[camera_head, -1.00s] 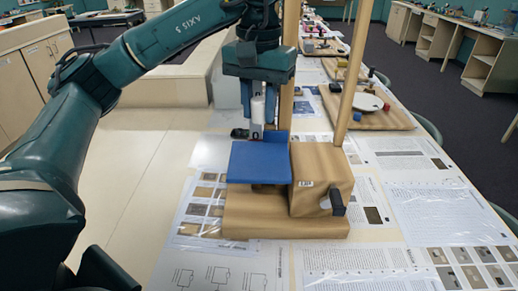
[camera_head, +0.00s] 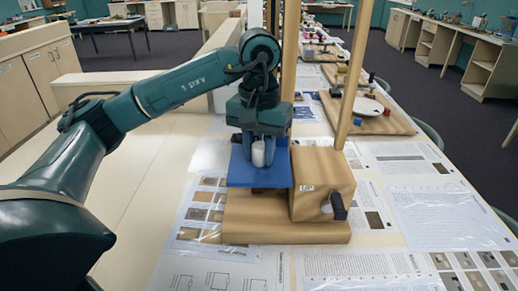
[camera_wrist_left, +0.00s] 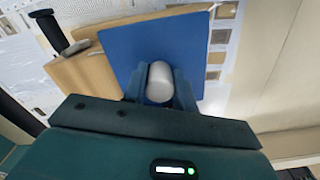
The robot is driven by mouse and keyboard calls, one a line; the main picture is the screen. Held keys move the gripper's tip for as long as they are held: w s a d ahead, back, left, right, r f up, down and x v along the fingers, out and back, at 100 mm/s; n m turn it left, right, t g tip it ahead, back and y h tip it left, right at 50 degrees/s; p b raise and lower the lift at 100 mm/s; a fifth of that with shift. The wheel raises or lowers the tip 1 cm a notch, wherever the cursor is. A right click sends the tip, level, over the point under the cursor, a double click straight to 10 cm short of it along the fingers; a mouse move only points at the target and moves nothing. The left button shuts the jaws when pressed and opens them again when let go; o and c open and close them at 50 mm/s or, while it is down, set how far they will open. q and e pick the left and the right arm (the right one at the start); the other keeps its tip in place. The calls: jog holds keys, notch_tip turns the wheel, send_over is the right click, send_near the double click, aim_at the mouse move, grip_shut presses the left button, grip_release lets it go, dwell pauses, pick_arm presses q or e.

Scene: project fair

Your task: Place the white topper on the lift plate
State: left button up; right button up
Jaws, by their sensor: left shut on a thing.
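My right gripper is not in view.
A wooden block with a dark crank knob (camera_head: 338,206) stands right of the plate on the wooden base (camera_head: 250,222). Upright wooden posts (camera_head: 352,75) rise close behind. Printed sheets (camera_head: 430,205) cover the table. Other project boards (camera_head: 385,122) stand farther back.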

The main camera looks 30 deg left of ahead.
aim_at(259, 146)
pick_arm(q)
jog(key=o, duration=1)
jog(key=shift+f, duration=0.1)
jog(key=shift+c, duration=0.2)
notch_tip(259, 146, up, 12)
jog(key=p, duration=0.1)
jog(key=shift+p, duration=0.4)
